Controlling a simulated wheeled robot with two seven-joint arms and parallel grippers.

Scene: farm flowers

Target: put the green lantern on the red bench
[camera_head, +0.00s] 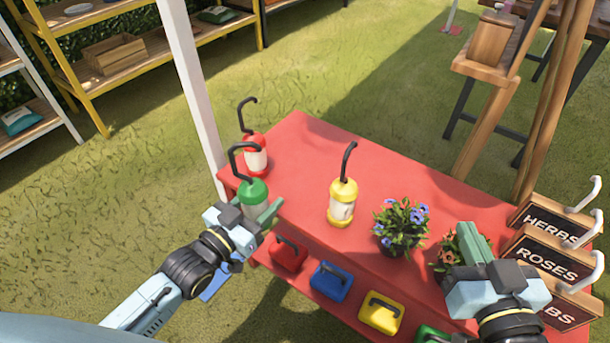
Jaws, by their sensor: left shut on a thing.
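The green lantern (252,191), with a green cap, pale body and dark hook, is upright at the left front edge of the red bench (300,150). My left gripper (262,217) is shut on its lower body, which the fingers partly hide. I cannot tell whether its base touches the bench. My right gripper (472,245) is over the right part of the bench, in front of a pot of orange flowers (446,257). Its finger opening is not clear.
A red lantern (256,158) stands close behind the green one; a yellow lantern (342,203) stands mid-bench. A blue-flowered pot (400,225) is right of it. Signs (545,255) crowd the right end. Red (289,252), blue (330,281) and yellow (382,312) handled boxes sit below.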

